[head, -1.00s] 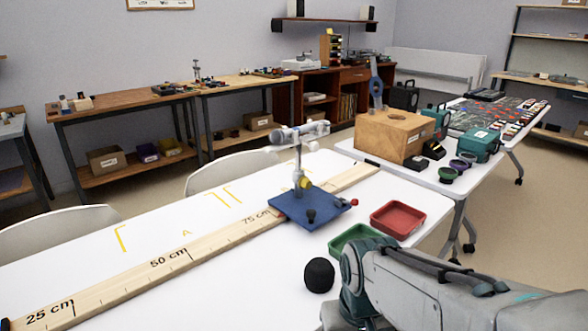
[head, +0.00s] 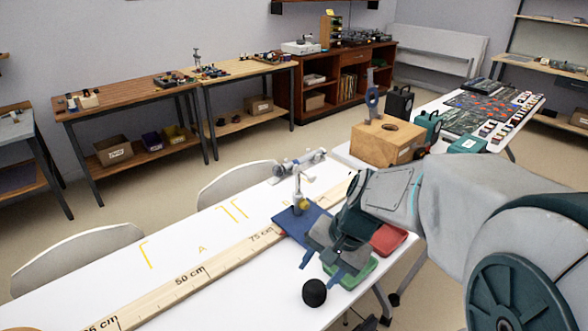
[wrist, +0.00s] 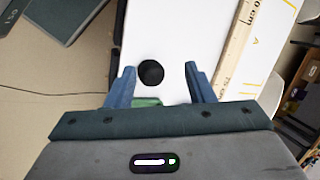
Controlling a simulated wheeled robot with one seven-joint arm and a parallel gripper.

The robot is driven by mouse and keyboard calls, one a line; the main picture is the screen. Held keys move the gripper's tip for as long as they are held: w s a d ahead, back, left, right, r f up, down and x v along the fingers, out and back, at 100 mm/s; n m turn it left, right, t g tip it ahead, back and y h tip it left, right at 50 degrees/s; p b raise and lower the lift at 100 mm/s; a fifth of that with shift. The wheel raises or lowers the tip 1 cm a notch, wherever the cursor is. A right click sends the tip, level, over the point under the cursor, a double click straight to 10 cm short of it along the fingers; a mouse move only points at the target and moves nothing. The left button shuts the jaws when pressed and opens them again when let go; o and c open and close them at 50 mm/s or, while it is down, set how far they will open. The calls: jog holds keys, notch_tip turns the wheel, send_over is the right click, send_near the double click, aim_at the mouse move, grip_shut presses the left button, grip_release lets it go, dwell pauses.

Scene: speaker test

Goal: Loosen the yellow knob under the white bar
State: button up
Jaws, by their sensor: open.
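The yellow knob (head: 303,204) sits low on the upright post of a small stand, on a blue base plate (head: 287,221) on the white table. The whitish bar (head: 299,163) lies across the top of the post, above the knob. My gripper (head: 321,269) is open and empty, pointing down to the front right of the stand, apart from the knob. In the wrist view, its two blue fingers (wrist: 159,70) stand apart with a black ball (wrist: 151,73) below between them. The knob and bar are not seen in the wrist view.
The black ball (head: 314,292) lies on the table near my fingers. A green tray (head: 366,271) and a red tray (head: 391,238) are partly behind my gripper. A long wooden ruler (head: 215,268) runs along the table to the stand. A wooden box (head: 380,148) stands behind.

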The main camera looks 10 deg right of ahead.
jog(key=w+f+m+t+y, duration=0.1)
jog(key=w+f+m+y, duration=0.15)
jog(key=w+m, duration=0.5)
jog(key=m+t+y, duration=0.2)
jog(key=m+t, duration=0.6)
jog(key=m, duration=0.9)
send_near(307, 206)
jog(key=x, duration=0.8)
jog(key=shift+w+a+f+p, duration=0.15)
jog(key=shift+w+p, duration=0.1)
jog(key=shift+p, duration=0.15)
jog(key=c, duration=1)
